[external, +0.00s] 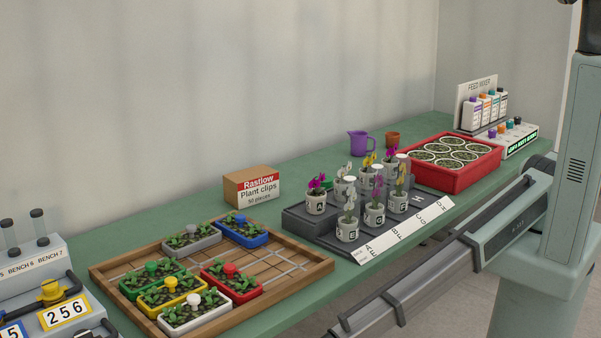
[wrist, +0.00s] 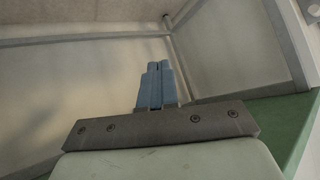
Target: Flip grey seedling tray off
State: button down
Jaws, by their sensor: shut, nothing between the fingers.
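The grey seedling tray (external: 192,241) sits in the wooden frame on the bench, at the frame's back, left of the blue tray (external: 241,234). It holds green seedlings, and a small grey knob (external: 191,229) stands up among them. Whether the knob is tilted is too small to tell. My gripper (wrist: 155,66) shows in the wrist view with its blue fingers together and empty. It points toward a pale wall and frame bars, with no tray in that view. In the external view my arm runs out of the bottom edge, so the gripper is hidden there.
The wooden frame (external: 318,268) also holds green, yellow, red and white trays, all with knobs. A Plant clips box (external: 251,187) stands behind it. Right are potted orchids on a dark stepped stand (external: 297,219) and a red crate (external: 467,178). A numbered device (external: 30,265) stands left.

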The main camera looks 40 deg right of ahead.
jog(key=s+a+r+m+y, duration=0.15)
jog(key=s+a+r, duration=0.3)
jog(key=r, duration=0.75)
jog(key=s+a+r+y, duration=0.2)
jog(key=s+a+r, duration=0.3)
jog(key=r, duration=0.6)
jog(key=w+d+r+m+y, duration=0.1)
jog(key=w+r, duration=0.1)
jog(key=r, duration=0.6)
jog(key=w+d+r+m+y, duration=0.1)
jog(key=w+r+m+y, duration=0.15)
jog(key=r, duration=0.55)
jog(key=w+d+r+m+t+h, duration=0.1)
jog(key=w+d+r+h, duration=0.1)
jog(key=w+d, duration=0.5)
jog(key=w+d+r+m+h, duration=0.1)
jog(key=w+d+m+h, duration=0.2)
jog(key=w, duration=0.7)
jog(key=w+d+f+m+g+h, duration=0.1)
jog(key=w+d+h, duration=0.2)
jog(key=w+d, duration=0.4)
jog(key=w+d+f+h, duration=0.2)
jog(key=w+d, duration=0.6)
jog(key=d, duration=0.8)
jog(key=shift+d+m+g+h, duration=0.15)
jog(key=shift+m+g+h, duration=0.25)
jog(key=shift+h, duration=0.3)
